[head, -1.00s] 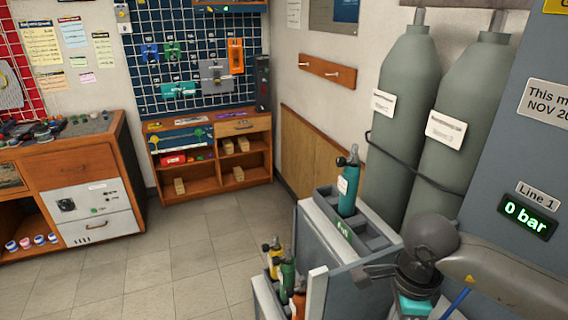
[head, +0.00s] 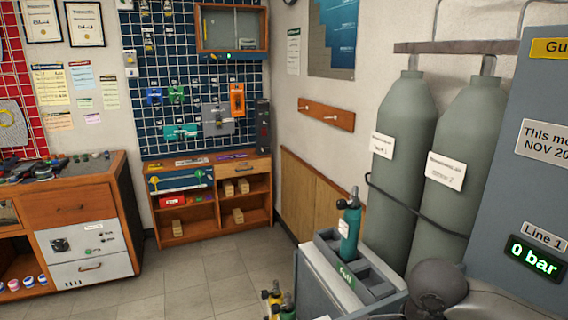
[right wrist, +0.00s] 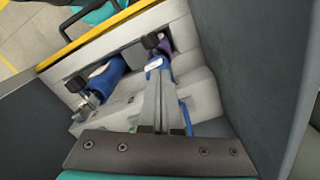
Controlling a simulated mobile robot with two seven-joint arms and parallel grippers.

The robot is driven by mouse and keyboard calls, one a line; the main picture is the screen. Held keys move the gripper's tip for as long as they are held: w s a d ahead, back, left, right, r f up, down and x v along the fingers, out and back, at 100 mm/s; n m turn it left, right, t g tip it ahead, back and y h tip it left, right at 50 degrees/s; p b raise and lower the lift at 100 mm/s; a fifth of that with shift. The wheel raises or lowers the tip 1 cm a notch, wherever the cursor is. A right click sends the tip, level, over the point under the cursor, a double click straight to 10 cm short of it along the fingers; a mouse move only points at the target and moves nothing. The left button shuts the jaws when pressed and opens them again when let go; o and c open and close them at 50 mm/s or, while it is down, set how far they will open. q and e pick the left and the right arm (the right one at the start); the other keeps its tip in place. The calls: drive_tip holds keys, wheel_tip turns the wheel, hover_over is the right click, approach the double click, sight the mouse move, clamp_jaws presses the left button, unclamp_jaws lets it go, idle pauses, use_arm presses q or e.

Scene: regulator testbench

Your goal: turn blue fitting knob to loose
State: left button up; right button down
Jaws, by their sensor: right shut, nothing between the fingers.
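I cannot tell which knob is the blue fitting's. My right gripper (right wrist: 159,78) is shut and empty; its fingers hide part of the second blue part. I cannot tell if they touch it. No blue fitting shows in the head view, and my left gripper is out of view.
Dark walls flank the grey tray (right wrist: 205,95), with a yellow edge (right wrist: 100,40) beyond. In the head view, a teal bottle (head: 349,232) stands in a grey rack (head: 325,262). Two grey gas cylinders (head: 402,150) stand behind. A display (head: 535,258) reads 0 bar. The floor on the left is clear.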

drive_tip(key=shift+a, duration=0.4)
wheel_tip(320, 180, up, 6)
drive_tip(key=p, duration=0.3)
drive_tip(key=shift+p, duration=0.3)
